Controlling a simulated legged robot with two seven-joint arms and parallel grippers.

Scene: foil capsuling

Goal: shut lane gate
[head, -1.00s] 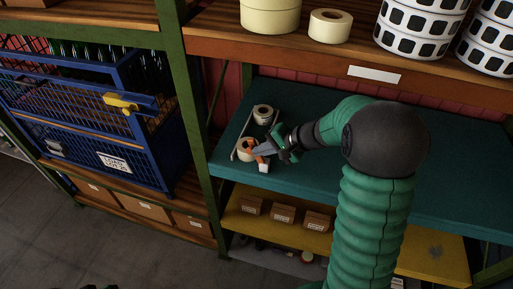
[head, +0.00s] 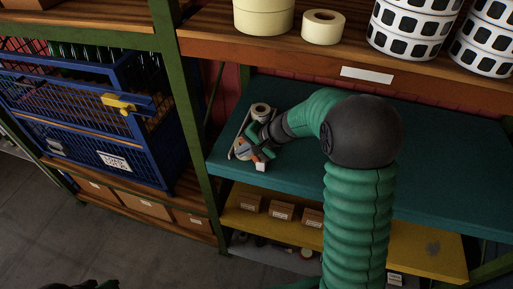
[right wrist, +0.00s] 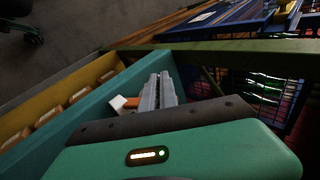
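An orange piece (head: 259,156), which looks like the lane gate, is at the lane's near end beside a white block (head: 262,167). Contact with the gate is unclear. A dark shape at bottom left may be my left gripper (head: 88,285).
The teal shelf (head: 440,180) is clear to the right. A wooden shelf (head: 290,52) with rolls overhangs it. A green post (head: 197,130) and a blue wire crate (head: 90,135) stand left. A yellow shelf (head: 410,250) with small boxes is below.

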